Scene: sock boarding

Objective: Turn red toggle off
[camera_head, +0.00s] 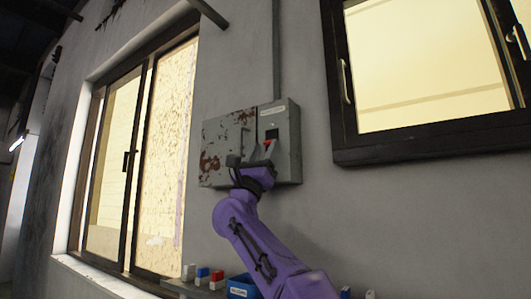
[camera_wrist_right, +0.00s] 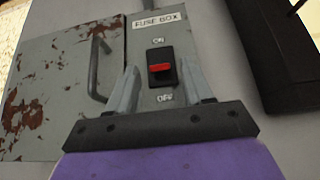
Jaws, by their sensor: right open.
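The red toggle (camera_wrist_right: 159,67) is a red lever in a black switch housing on the grey fuse box panel. "ON" is printed above it and "OFF" below it. The red lever sits around mid-height of the housing; I cannot tell its exact position. It also shows small and red in the head view (camera_head: 267,143). My right gripper (camera_wrist_right: 158,72) is open, with one grey finger on each side of the switch in the wrist view. Whether the fingers touch the panel is unclear. Its fingers are hard to make out in the head view. My left gripper is not in view.
The fuse box (camera_head: 225,142) hangs on a grey wall, with a rusty door and a handle (camera_wrist_right: 94,70) left of the switch. Windows flank it. A ledge below holds a blue bin (camera_head: 240,288) and several small blocks.

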